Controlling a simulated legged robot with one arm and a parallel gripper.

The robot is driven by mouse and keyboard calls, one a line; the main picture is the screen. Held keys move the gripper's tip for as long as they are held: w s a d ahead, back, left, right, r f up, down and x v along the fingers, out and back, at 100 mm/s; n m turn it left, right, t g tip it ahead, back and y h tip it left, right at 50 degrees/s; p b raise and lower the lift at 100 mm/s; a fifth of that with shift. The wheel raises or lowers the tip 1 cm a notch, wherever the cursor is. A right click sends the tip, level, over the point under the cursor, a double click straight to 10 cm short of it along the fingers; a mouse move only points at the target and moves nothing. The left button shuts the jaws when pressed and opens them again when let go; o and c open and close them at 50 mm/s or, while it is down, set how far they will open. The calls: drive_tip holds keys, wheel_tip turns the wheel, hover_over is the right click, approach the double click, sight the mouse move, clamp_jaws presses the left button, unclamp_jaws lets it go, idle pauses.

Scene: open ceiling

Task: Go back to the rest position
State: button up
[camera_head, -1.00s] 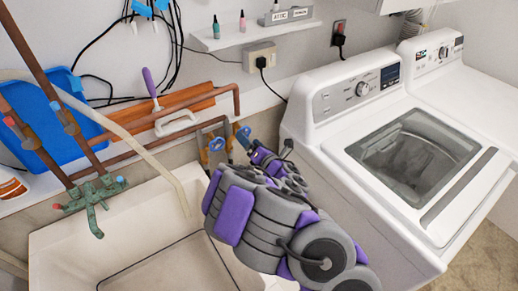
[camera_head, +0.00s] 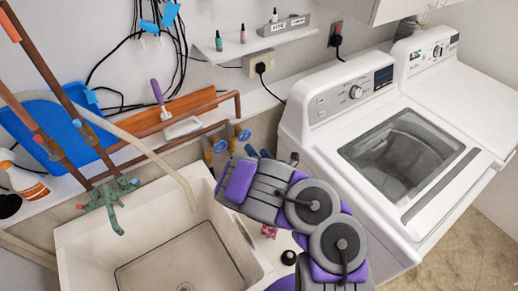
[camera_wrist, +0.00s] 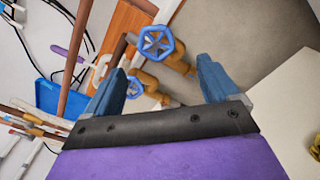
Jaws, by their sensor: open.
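My gripper (camera_wrist: 160,90) shows in the wrist view with its two blue fingers wide apart and nothing between them. Beyond the fingers are two brass valves with blue wheel handles, a larger upper valve (camera_wrist: 157,42) and a lower valve (camera_wrist: 133,87). In the head view my purple and grey arm reaches over the right side of the sink (camera_head: 75,240), and its links hide most of my gripper. The valves also show in the head view, on the wall left of the washer, the right one (camera_head: 244,135) just above my arm.
A white washing machine (camera_head: 440,192) stands close right of my arm. Copper pipes (camera_head: 62,97) and a green faucet (camera_head: 106,198) rise at the left. A small dark round object (camera_head: 289,257) lies by the sink's right rim.

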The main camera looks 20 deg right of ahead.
drive_tip(key=shift+s+r, duration=0.1)
drive_tip(key=shift+s, duration=0.15)
drive_tip(key=shift+d, duration=0.1)
idle(0.4)
drive_tip(key=w+d+r+m+g+h, duration=0.1)
drive_tip(key=d+r+m+h, duration=0.1)
drive_tip(key=d+m+h, duration=0.25)
drive_tip(key=w+d+r+m+h, duration=0.1)
drive_tip(key=d+r+m+h, duration=0.25)
drive_tip(key=d, duration=0.25)
drive_tip(key=s+d+r+m+g+h, duration=0.3)
drive_tip(key=s+d+m+g+h, duration=0.25)
drive_tip(key=m, duration=0.45)
drive_tip(key=s+a+r+m+g+y, duration=0.2)
drive_tip(key=s+a, duration=0.4)
drive_tip(key=s, duration=0.7)
drive_tip(key=s+a+r+m+g+y+b, duration=0.1)
drive_tip(key=s+a+r+m+g+y, duration=0.2)
drive_tip(key=s, duration=1)
drive_tip(key=s+a+r+m+g+y+b, duration=0.1)
drive_tip(key=s+a+r+m+g+y, duration=0.2)
drive_tip(key=s+a, duration=0.7)
wheel_tip(320, 180, up, 3)
drive_tip(key=s+m+g, duration=0.2)
drive_tip(key=m+g, duration=0.2)
drive_tip(key=shift+s+f, duration=0.2)
drive_tip(key=shift+s, duration=0.2)
